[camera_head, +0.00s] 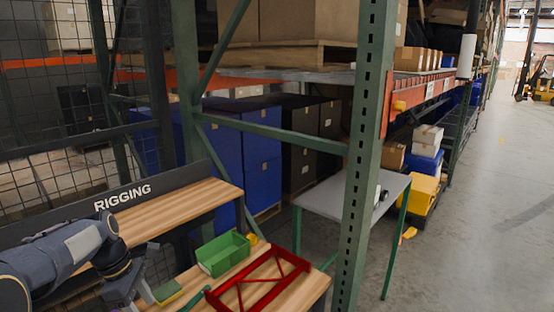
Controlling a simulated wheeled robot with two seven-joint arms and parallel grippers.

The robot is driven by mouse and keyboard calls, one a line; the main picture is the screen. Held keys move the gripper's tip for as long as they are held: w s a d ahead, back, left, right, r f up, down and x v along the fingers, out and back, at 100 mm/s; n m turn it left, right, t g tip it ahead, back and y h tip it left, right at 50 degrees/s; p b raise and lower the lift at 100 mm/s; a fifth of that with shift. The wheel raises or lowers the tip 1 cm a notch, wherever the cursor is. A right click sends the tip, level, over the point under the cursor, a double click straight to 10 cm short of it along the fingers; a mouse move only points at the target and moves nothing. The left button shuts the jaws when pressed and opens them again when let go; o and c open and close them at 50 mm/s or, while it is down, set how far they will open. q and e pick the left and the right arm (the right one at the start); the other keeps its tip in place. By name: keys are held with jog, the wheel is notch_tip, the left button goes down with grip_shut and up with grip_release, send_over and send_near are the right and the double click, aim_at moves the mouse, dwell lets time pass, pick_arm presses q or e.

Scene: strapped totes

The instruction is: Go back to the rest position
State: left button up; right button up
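My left arm comes in from the left edge, low in the picture. Its gripper (136,290) points down at the lower left, over the near part of the wooden bench (312,290). The fingers are partly cut off and blurred, so I cannot tell whether they are open or shut. A green and yellow block (168,292) lies just right of the gripper; I cannot tell whether they touch. My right gripper is not in view.
A green open bin (222,254) and a red frame (258,284) sit on the bench. A second wooden surface (176,206) has a black "RIGGING" board (122,196). A green rack post (364,150) stands right of the bench. The grey floor (470,240) at right is open.

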pick_arm(q)
jog(key=s+d+r+m+t, duration=0.1)
jog(key=s+d+m+t, duration=0.2)
jog(key=s+d+m, duration=0.2)
jog(key=s+d+m+t, duration=0.2)
jog(key=s+d+m, duration=0.3)
jog(key=s+m, duration=0.7)
jog(key=s, duration=0.7)
jog(key=shift+s+r+m+t+h, duration=0.25)
jog(key=shift+r+m+t+h, duration=0.05)
jog(key=shift+r+t+h, duration=0.1)
